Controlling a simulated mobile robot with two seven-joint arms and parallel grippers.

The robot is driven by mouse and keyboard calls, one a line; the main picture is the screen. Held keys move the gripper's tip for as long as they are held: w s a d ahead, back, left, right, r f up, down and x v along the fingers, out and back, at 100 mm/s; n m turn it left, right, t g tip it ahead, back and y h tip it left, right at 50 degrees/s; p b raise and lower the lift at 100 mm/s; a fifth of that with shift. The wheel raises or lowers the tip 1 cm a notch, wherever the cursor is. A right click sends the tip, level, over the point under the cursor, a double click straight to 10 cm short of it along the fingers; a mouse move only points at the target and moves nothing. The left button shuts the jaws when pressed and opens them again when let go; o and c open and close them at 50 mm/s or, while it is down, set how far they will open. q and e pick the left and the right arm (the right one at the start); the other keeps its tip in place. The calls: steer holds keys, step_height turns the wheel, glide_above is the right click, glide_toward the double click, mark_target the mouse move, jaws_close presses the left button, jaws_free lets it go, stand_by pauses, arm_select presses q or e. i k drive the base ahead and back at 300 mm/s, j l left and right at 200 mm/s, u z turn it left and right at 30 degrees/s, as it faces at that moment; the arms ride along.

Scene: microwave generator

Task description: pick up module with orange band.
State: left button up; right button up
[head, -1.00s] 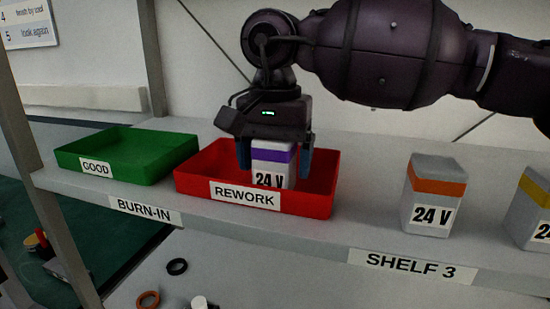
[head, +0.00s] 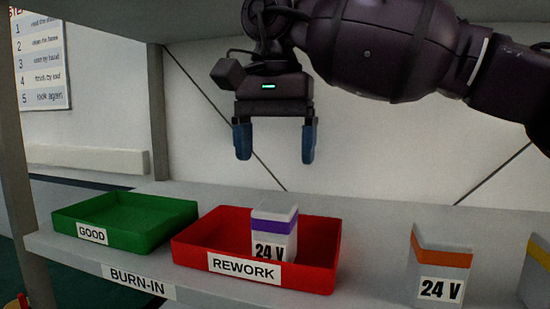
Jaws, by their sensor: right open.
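The module with the orange band (head: 441,268) stands upright on the shelf at the right, with a "24 V" label on its front. My right gripper (head: 274,150) is open and empty. It hangs above the red REWORK tray, up and to the left of the orange-band module. A module with a purple band (head: 274,226) stands in the red tray (head: 202,248), below the gripper and clear of its fingers. My left gripper is not in view.
A green GOOD tray (head: 150,241) stands left of the red tray and looks empty. A module with a yellow band (head: 538,262) is cut off at the right edge. The shelf (head: 375,265) is bare between the red tray and the orange-band module.

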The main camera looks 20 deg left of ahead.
mark_target(440, 259)
steer(key=k, duration=1)
